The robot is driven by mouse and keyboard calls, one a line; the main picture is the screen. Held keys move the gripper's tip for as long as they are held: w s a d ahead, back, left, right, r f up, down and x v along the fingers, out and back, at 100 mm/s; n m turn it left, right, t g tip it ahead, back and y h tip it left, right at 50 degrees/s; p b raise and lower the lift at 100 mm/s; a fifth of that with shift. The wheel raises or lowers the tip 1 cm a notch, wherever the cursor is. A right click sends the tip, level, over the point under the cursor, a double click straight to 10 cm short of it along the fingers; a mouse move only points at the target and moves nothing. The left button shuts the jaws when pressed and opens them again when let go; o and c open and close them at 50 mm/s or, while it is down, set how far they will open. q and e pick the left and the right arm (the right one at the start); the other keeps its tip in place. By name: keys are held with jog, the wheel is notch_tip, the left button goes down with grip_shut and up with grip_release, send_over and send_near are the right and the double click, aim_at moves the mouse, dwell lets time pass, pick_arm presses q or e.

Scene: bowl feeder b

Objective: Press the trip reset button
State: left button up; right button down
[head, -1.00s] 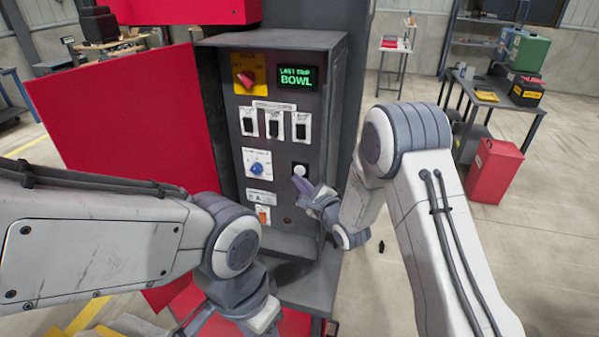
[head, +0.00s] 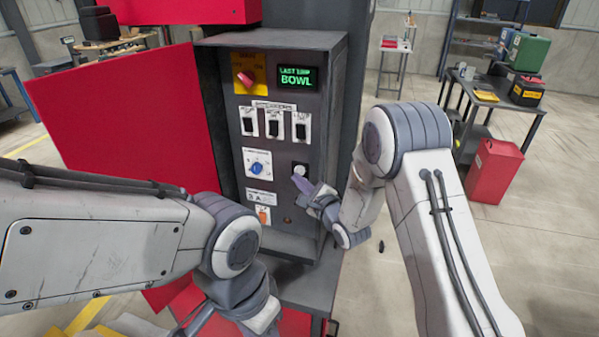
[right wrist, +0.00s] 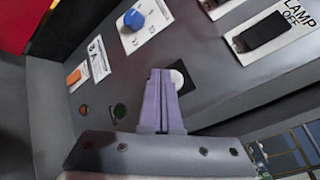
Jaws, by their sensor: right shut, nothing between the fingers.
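The grey control box (head: 335,120) stands ahead with its panel facing me. A white round button (head: 300,170) sits on the lower right of the panel; I cannot read a label for it. My right gripper (head: 297,182) is shut and empty, its purple fingertips right at this button. In the right wrist view the fingers (right wrist: 160,73) overlap the left part of the white button (right wrist: 179,76); I cannot tell whether they touch it. My left arm comes in from the left, and its gripper fingers do not show.
The panel also carries a red selector (head: 246,79), a green-lit display reading "LAST TRIP BOWL" (head: 297,78), several black switches (head: 275,124), a blue knob (head: 257,168) and an orange switch (head: 263,215). A red door panel (head: 120,120) stands open at left.

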jog(key=shift+w+d, duration=0.1)
jog(key=shift+w, duration=0.2)
pick_arm(q)
jog(key=shift+s+f, duration=0.1)
jog(key=shift+s, duration=0.25)
pick_arm(e)
jog(key=shift+w+d+r, duration=0.3)
jog(key=shift+w+d, duration=0.1)
jog(key=shift+w, duration=0.05)
dwell(1.0)
pick_arm(q)
jog(key=shift+w+f, duration=0.1)
jog(key=shift+w, duration=0.1)
pick_arm(e)
jog(key=shift+s+a, duration=0.15)
jog(key=shift+s, duration=0.1)
pick_arm(q)
jog(key=shift+w+f+b, duration=0.15)
jog(key=shift+f+b, duration=0.2)
jog(key=shift+b, duration=0.15)
pick_arm(e)
jog(key=s, duration=0.1)
jog(key=s+a, duration=0.1)
jog(key=s, duration=0.2)
jog(key=shift+s+a+f, duration=0.2)
jog(key=shift+a+f, duration=0.05)
jog(key=shift+a, duration=0.15)
